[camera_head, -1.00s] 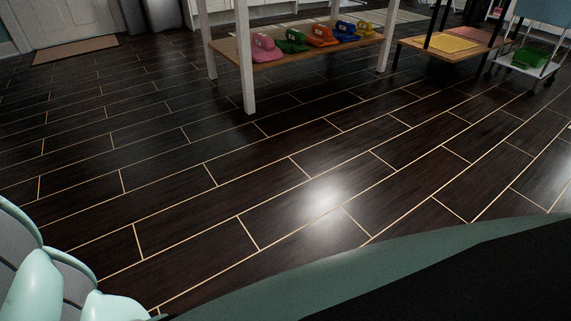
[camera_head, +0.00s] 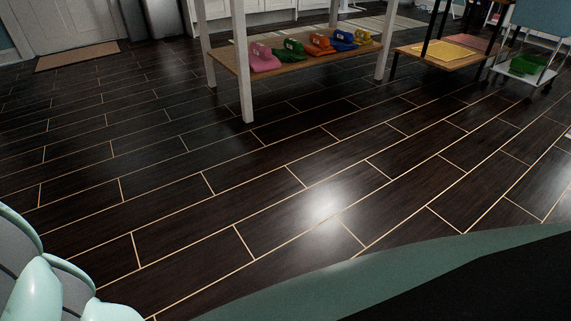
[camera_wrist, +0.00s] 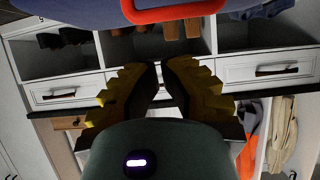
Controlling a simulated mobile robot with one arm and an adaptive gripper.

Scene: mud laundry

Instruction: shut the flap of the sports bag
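In the wrist view, a blue-purple body with an orange-red handle (camera_wrist: 172,10) fills the top edge. It may be the sports bag, but only part shows and I cannot make out a flap. My gripper (camera_wrist: 160,68) has yellow stepped fingers with dark inner pads. A narrow gap shows between the fingers, with nothing held in it. The fingertips lie just below the handle in the picture; I cannot tell how far apart in depth they are. In the head view, neither my gripper nor a sports bag can be made out.
White cubbies with drawers (camera_wrist: 63,93) stand behind my fingers, with clothes (camera_wrist: 281,132) hanging at right. A cart (camera_head: 522,72) stands at upper right. The dark floor (camera_head: 200,190) between is clear.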

